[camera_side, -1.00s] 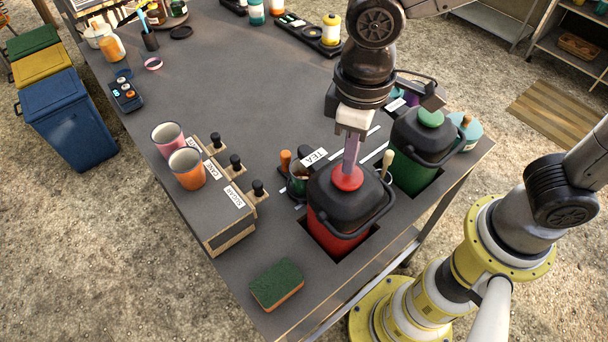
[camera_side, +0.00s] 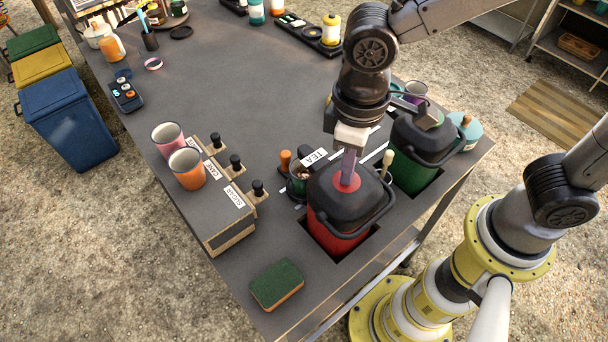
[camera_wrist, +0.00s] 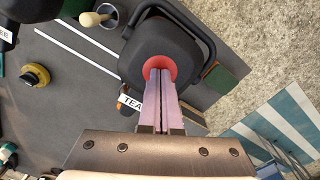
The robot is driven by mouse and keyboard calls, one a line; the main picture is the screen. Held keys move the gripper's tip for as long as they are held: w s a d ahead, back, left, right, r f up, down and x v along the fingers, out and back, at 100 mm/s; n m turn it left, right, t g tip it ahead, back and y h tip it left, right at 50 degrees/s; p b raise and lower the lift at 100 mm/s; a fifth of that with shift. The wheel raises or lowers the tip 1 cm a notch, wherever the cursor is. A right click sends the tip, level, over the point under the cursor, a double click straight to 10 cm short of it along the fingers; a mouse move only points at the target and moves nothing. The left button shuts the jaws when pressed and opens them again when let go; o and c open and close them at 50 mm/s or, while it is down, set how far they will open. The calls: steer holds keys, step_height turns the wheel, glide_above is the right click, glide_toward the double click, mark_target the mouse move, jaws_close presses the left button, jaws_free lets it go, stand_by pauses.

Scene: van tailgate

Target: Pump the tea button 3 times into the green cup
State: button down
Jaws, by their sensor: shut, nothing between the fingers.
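The red tea dispenser (camera_side: 335,228) with a dark lid stands in a cutout at the table's front right, beside the TEA label (camera_side: 314,157). Its red button (camera_side: 347,183) sits low in the lid; it also shows as a red disc in the wrist view (camera_wrist: 160,65). My gripper (camera_side: 347,180) is shut and empty, pointing down, with its pale purple fingertips on the button. In the wrist view the fingertips (camera_wrist: 160,72) meet the disc's middle. A dark green cup (camera_side: 297,187) stands just left of the dispenser, partly hidden by it; its contents are unclear.
A green-bodied dispenser (camera_side: 416,172) stands close behind on the right. Pink (camera_side: 167,136) and orange (camera_side: 187,168) cups stand at the left by a block with several black knobs. A sponge (camera_side: 277,285) lies at the front. The table's middle is clear.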

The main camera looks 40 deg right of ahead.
steer(key=shift+r, duration=1.6)
step_height(320, 180, up, 4)
stand_by(0.4)
